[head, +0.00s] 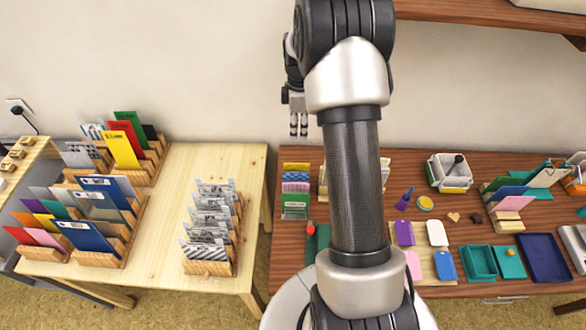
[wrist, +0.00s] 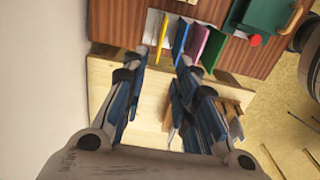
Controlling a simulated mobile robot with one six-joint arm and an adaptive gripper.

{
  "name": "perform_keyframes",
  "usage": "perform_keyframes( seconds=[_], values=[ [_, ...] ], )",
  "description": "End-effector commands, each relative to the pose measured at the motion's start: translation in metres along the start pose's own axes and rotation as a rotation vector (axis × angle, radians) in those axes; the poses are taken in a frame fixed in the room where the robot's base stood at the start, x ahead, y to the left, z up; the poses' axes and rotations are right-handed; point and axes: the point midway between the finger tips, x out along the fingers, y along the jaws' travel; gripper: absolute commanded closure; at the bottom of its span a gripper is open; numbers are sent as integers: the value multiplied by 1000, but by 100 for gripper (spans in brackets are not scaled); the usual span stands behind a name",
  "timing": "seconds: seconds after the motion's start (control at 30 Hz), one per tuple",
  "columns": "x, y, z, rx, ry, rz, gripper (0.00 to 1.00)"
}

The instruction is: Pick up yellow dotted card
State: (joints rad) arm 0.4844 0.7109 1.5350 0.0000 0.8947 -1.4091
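The yellow card (head: 296,167) stands at the back of a short row of cards on the left end of the dark wood table. Its face looks patterned, but it is too small to make out dots clearly. In the wrist view the yellow card (wrist: 162,33) shows almost edge-on, at the left of the row. My gripper (head: 299,125) hangs above and behind the row in the head view. In the wrist view my gripper (wrist: 158,70) has its two fingers spread with nothing between them, apart from the card.
Blue (head: 296,176), pink-purple (head: 296,188) and green (head: 294,207) cards stand close in front of the yellow one. A light wood table (head: 180,180) with card racks is at left. The wall (wrist: 38,70) is close beside my gripper.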

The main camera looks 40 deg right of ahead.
Motion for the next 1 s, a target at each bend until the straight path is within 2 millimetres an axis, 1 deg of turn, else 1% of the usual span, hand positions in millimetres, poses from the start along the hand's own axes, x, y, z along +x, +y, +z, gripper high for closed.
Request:
perform_keyframes(
  seconds=[0.03, 0.4, 0.53, 0.77, 0.83, 1.0],
  values=[
    [11, -1, 0, -1, -1, -5, 73],
    [90, -2, 0, 0, -1, -5, 73],
    [109, -2, 0, 0, -1, -3, 73],
    [120, -1, -1, 0, 0, -1, 73],
    [126, -2, -2, 0, 0, -2, 73],
    [152, -6, -5, -1, -1, -3, 73]
  ],
)
